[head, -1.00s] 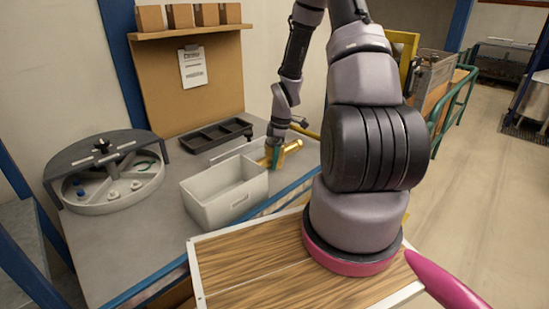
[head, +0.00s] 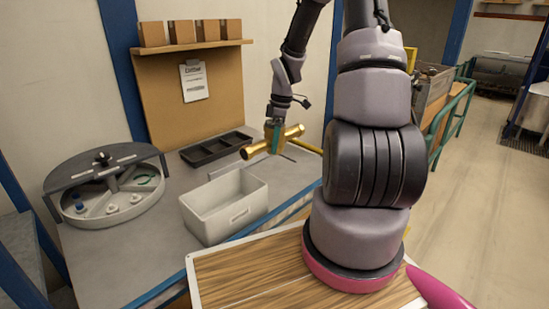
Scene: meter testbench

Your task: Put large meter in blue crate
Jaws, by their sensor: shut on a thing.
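A brass-coloured large meter (head: 254,150), shaped like a thick pipe, is held in my gripper (head: 274,150) in the head view. My gripper is shut on its middle, and the meter is above the workbench, behind and to the right of an open crate. This crate (head: 212,227) looks white or light grey and its visible inside is empty. No crate that looks blue shows in this view.
A round grey turntable (head: 105,212) with small parts stands at the left of the bench (head: 130,252). A black divided tray (head: 215,148) lies behind the crate. A shelf with several cardboard boxes (head: 182,32) hangs on the back board.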

